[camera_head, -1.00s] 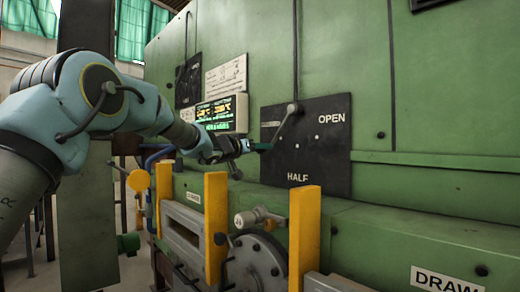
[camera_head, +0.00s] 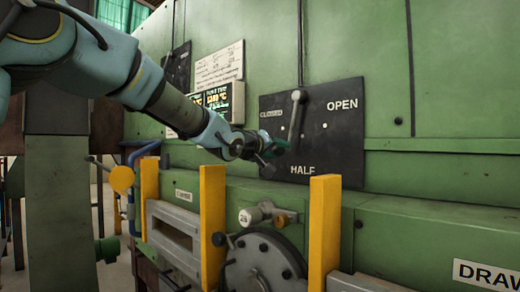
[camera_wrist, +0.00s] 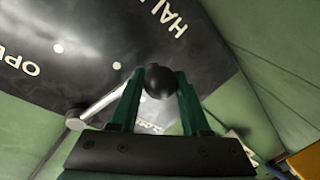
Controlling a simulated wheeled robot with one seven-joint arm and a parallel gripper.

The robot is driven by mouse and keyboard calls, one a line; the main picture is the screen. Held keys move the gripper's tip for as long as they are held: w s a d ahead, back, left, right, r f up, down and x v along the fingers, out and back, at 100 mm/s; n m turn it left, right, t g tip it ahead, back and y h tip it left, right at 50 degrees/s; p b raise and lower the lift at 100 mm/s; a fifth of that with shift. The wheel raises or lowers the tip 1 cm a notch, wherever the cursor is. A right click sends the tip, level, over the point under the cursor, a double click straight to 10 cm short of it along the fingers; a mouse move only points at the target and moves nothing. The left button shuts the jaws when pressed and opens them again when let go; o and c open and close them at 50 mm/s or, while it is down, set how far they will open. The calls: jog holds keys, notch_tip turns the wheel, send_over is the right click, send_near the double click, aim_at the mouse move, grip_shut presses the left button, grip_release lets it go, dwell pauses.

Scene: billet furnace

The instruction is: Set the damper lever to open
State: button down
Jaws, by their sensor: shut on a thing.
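The damper lever (camera_head: 296,118) is a light metal bar on a black plate (camera_head: 350,140) marked CLOSED, HALF and OPEN. It hangs almost straight down from its pivot, near the HALF mark (camera_head: 302,170) and away from the OPEN mark (camera_head: 342,105). My gripper (camera_head: 284,146) is at the lever's lower end. In the wrist view, the two green fingers of my gripper (camera_wrist: 157,88) are shut on the lever's dark round knob (camera_wrist: 160,81), and the bar (camera_wrist: 103,103) runs left to its pivot.
A yellow post (camera_head: 324,230) and another (camera_head: 213,225) stand in front of the green furnace wall, below the plate. A round flanged cover (camera_head: 262,262) sits between them. A lit display (camera_head: 220,100) is left of the plate. Space before the plate's right side looks clear.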

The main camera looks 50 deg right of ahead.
jog(key=shift+s+a+r+n+g+y+p, duration=0.15)
jog(key=shift+s+r+n+g, duration=0.35)
jog(key=shift+s+n, duration=1.4)
jog(key=shift+s+a+r+n+g+y+p, duration=0.15)
jog(key=shift+s+r+n+g, duration=0.65)
jog(key=shift+s, duration=1.9)
jog(key=shift+s+a+r+n+y+p, duration=0.1)
jog(key=shift+s+r+n+y+p, duration=0.2)
jog(key=shift+s+n, duration=1.75)
jog(key=shift+s+r+m, duration=0.1)
jog(key=shift+s+m, duration=0.15)
jog(key=shift+c, duration=1.9)
grip_release()
jog(key=b+v, duration=0.5)
jog(key=v, duration=0.5)
jog(key=shift+a, duration=0.4)
